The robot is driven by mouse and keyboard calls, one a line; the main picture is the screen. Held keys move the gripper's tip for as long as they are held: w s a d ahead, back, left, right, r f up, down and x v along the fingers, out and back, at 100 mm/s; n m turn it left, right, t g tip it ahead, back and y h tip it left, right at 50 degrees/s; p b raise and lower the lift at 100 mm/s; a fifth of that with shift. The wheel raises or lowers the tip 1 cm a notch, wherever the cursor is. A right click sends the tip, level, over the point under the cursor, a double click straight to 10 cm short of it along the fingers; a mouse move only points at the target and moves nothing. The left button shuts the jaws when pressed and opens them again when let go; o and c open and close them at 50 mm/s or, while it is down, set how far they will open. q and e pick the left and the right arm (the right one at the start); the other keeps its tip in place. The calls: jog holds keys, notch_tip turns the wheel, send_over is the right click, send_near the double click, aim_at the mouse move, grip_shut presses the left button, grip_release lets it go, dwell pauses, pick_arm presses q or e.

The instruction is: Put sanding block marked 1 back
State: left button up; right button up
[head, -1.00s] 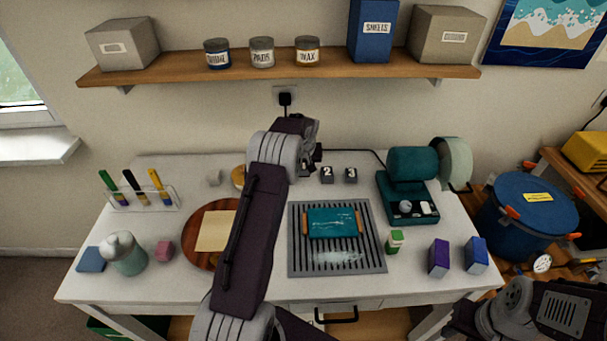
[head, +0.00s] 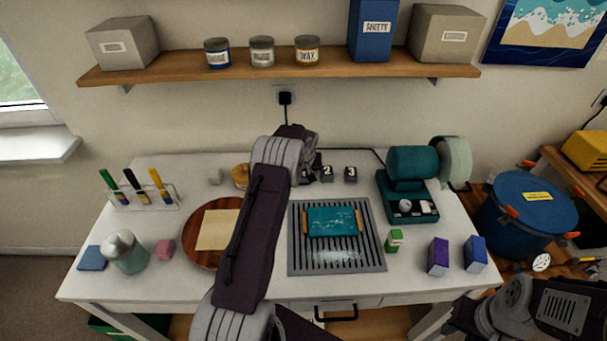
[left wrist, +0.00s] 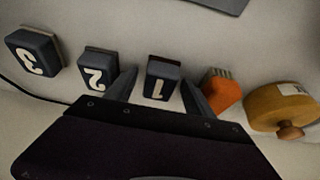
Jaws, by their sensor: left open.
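The sanding block marked 1 (left wrist: 162,83) is a dark block with a white numeral, standing on the white bench top in the left wrist view. My left gripper (left wrist: 160,93) is open, with one finger on each side of the block. Whether either finger touches it I cannot tell. In the head view my left gripper (head: 309,165) and forearm cover most of that block. The sanding blocks marked 2 (head: 327,174) and 3 (head: 351,174) stand in a row to its right. My right arm shows at the lower right, but its gripper cannot be made out.
An orange brush-like item (left wrist: 222,92) and a round wooden-knobbed item (left wrist: 282,106) stand close beside block 1. A slotted grey tray (head: 375,258) holds a teal board (head: 332,222). A teal sander (head: 410,165) stands right. Free bench lies between tray and front edge.

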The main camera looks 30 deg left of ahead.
pick_arm(q)
jog(key=shift+r, duration=0.3)
jog(key=v, duration=1.1)
jog(key=shift+r+b, duration=0.35)
jog(key=shift+b, duration=0.1)
jog(key=shift+s+d, duration=0.1)
jog(key=s+d+f+m+g+h, duration=0.1)
jog(key=s+d+m, duration=0.1)
jog(key=s+d, duration=0.3)
jog(key=s+d+f+m+g, duration=0.1)
jog(key=s+d, duration=0.5)
jog(key=s, duration=0.7)
jog(key=s+d+f+m+h, duration=0.1)
jog(key=s+d+f+m, duration=0.1)
jog(key=s+d, duration=0.4)
jog(key=s+m, duration=0.1)
jog(key=s, duration=0.3)
jog(key=shift+g+h, duration=0.3)
jog(key=shift+g, duration=0.1)
jog(key=shift+s, duration=0.15)
